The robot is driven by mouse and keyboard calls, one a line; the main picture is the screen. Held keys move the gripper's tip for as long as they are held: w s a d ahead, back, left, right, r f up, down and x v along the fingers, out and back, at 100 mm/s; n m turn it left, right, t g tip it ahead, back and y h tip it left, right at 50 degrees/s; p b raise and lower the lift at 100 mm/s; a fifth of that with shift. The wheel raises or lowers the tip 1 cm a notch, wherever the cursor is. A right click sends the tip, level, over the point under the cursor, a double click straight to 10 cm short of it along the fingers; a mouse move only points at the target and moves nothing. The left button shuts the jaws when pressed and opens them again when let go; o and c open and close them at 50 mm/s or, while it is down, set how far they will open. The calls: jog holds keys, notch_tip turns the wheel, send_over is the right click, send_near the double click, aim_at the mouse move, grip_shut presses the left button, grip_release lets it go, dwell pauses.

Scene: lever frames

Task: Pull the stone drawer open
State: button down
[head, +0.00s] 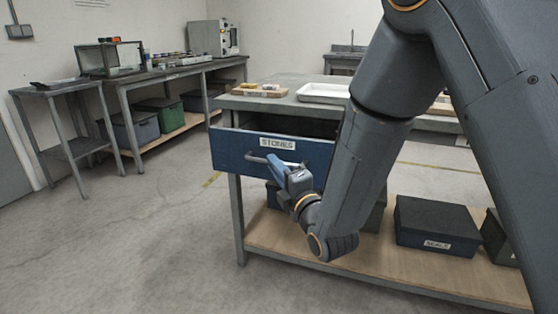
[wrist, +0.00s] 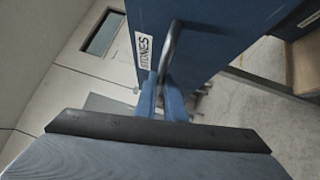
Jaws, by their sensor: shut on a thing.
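The blue drawer (head: 232,150) with the label STONES sits under the top of the grey workbench (head: 262,104). It stands partly open, with its front out from the bench and a dark gap above it. A grey bar handle (head: 256,158) runs across its front. My gripper (head: 276,163) is shut on this handle. In the wrist view, the blue fingers of my gripper (wrist: 160,100) close around the handle (wrist: 173,40) beside the label on the drawer front (wrist: 205,40). My arm hides the right part of the drawer and bench in the head view.
Trays (head: 325,92) lie on the bench top. A dark box (head: 432,222) and other boxes stand on its wooden lower shelf (head: 370,258). A small side table (head: 70,150) and a long bench stand at the left wall. The floor (head: 130,240) left of the drawer is clear.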

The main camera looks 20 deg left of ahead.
jog(key=shift+s, duration=1.25)
jog(key=c, duration=1.8)
grip_release()
jog(key=shift+c, duration=0.2)
jog(key=v, duration=0.8)
jog(key=shift+p, duration=0.45)
jog(key=shift+w, duration=0.15)
